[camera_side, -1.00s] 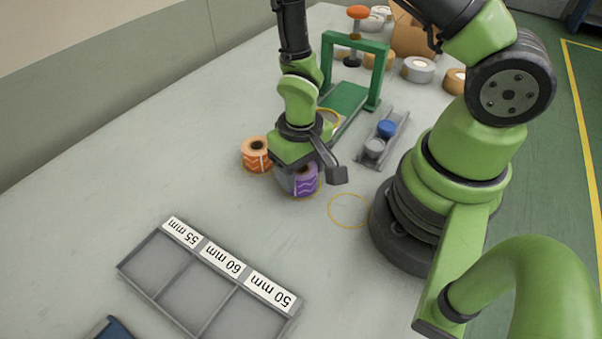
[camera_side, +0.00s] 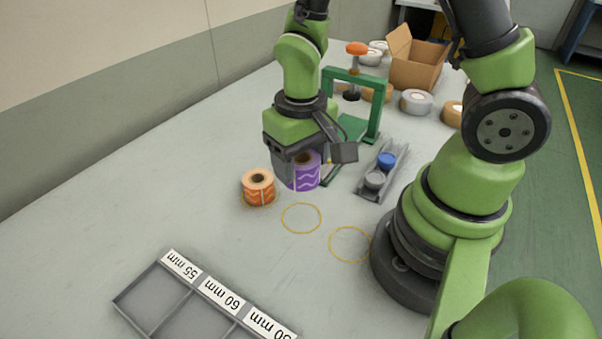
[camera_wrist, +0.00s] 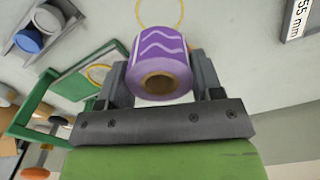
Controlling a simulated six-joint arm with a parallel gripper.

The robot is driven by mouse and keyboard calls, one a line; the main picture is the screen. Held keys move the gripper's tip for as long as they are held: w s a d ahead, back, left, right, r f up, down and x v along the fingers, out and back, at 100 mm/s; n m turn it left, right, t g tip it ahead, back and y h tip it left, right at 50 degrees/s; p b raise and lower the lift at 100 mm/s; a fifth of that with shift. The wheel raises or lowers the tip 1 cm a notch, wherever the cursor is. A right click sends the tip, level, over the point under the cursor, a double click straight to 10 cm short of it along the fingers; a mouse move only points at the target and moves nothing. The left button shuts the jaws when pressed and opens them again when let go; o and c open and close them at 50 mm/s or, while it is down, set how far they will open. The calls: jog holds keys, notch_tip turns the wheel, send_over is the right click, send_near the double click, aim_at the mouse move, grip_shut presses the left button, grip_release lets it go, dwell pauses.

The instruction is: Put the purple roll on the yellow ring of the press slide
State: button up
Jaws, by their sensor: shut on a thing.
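The purple roll (camera_side: 304,172) has a white wave pattern and a brown core. My gripper (camera_side: 298,168) is shut on it and holds it above the table. In the wrist view the purple roll (camera_wrist: 158,62) sits between the two fingers of my gripper (camera_wrist: 160,78), its core end towards the camera. The green press slide (camera_side: 352,128) lies behind my gripper under the green press frame (camera_side: 374,102). The yellow ring of the slide (camera_wrist: 98,74) shows in the wrist view, left of the roll. In the side view my gripper hides that ring.
An orange roll (camera_side: 258,187) stands left of my gripper. Empty yellow table rings (camera_side: 301,218) lie in front. A grey holder (camera_side: 368,190) with blue and grey caps is to the right. A compartment tray (camera_side: 150,296) lies at the front; a cardboard box (camera_side: 416,66) is behind.

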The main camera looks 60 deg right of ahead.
jog(key=shift+r, duration=0.2)
jog(key=shift+o, duration=0.7)
notch_tip(320, 180, up, 5)
jog(key=w+d+m, duration=0.2)
jog(key=w+d, duration=0.1)
jog(key=d, duration=0.6)
jog(key=w+d+m, duration=0.2)
jog(key=d, duration=0.6)
jog(key=shift+f, duration=5.85)
